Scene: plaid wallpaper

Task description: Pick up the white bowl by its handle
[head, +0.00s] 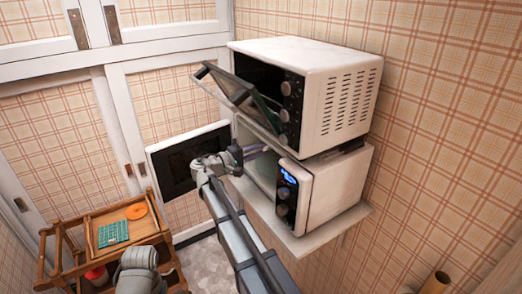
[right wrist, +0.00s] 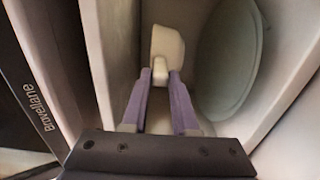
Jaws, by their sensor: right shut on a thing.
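The white bowl (right wrist: 168,42) is inside the lower microwave (head: 335,187), seen in the right wrist view with its short handle (right wrist: 160,71) toward me. My right gripper (right wrist: 160,80) is shut on the handle, one purple finger on each side. In the head view my right gripper (head: 260,151) reaches into the microwave's opening, and the bowl is hidden there. The bowl looks tilted in the wrist view; whether it touches the microwave floor I cannot tell. My left gripper is not in view.
The lower microwave's door (head: 178,165) is open on the left. A round plate (right wrist: 228,58) lies beside the bowl. Above stands an upper oven (head: 335,90), its door (head: 238,93) hanging open over my arm. A wooden cart (head: 160,228) stands at lower left.

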